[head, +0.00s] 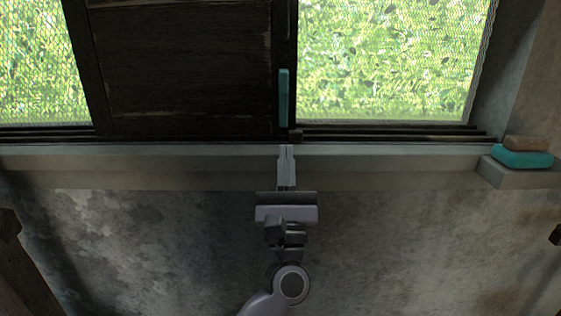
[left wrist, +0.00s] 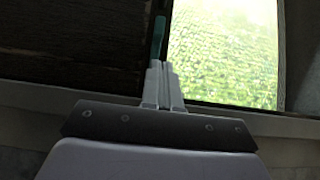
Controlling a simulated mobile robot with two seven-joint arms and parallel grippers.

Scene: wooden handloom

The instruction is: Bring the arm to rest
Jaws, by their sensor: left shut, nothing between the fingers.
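My left gripper (head: 286,152) is in the middle of the head view, pointing up toward the window, with its fingers together and nothing between them. Its fingertips are in front of the pale sill (head: 400,155), below a teal handle (head: 283,98) on the dark wooden shutter (head: 185,60). In the left wrist view the closed fingers (left wrist: 160,68) point at the lower end of the teal handle (left wrist: 158,38). I cannot tell whether they touch it. My right gripper is in neither view.
A window opening with mesh (head: 385,60) and greenery behind is right of the shutter. A small ledge (head: 520,175) at the right holds a teal block (head: 522,158) with a brown piece on top. The stained wall (head: 150,230) below the sill is bare. Dark wooden beams show at the lower edges.

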